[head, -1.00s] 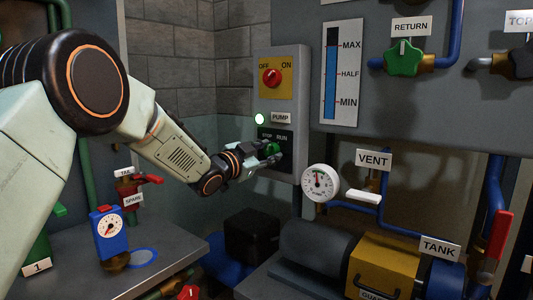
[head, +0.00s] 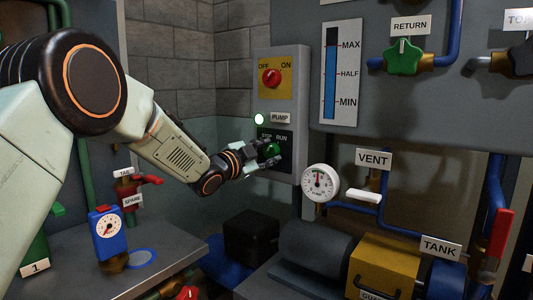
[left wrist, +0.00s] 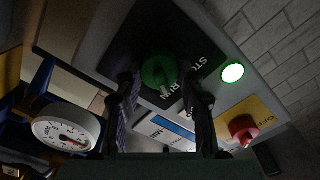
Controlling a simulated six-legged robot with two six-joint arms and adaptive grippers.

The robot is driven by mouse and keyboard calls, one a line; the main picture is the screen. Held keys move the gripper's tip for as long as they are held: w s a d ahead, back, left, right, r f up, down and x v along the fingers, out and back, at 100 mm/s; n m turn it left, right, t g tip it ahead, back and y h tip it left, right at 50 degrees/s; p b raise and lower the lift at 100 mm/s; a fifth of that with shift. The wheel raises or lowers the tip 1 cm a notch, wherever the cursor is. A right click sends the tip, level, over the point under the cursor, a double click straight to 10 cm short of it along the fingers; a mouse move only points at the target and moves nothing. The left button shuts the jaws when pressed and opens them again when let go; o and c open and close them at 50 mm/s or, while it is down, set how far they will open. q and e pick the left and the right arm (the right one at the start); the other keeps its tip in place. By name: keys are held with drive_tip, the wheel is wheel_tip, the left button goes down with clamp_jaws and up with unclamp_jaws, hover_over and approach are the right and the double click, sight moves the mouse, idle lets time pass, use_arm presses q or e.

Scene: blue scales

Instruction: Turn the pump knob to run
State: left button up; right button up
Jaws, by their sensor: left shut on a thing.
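The green pump knob (head: 273,149) sits on a dark plate marked STOP and RUN, under the PUMP label (head: 281,118). My left gripper (head: 270,152) is at the knob, its fingers partly covering it and the word STOP. In the left wrist view the knob (left wrist: 158,71) shows between the two fingers of my left gripper (left wrist: 160,100), which is shut on it. A pale mark on the knob lies on the side toward RUN (left wrist: 181,85). My right gripper is not in view.
Above the knob is a red OFF/ON switch (head: 271,78) on a yellow plate. A lit white lamp (head: 259,119) is by the PUMP label. A round gauge (head: 320,183) stands close at lower right.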

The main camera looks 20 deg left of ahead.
use_arm(q)
drive_tip(key=o, duration=1.2)
drive_tip(key=shift+w, duration=0.1)
drive_tip(key=shift+c, duration=0.2)
drive_tip(key=v, duration=1.2)
drive_tip(key=shift+r, duration=0.1)
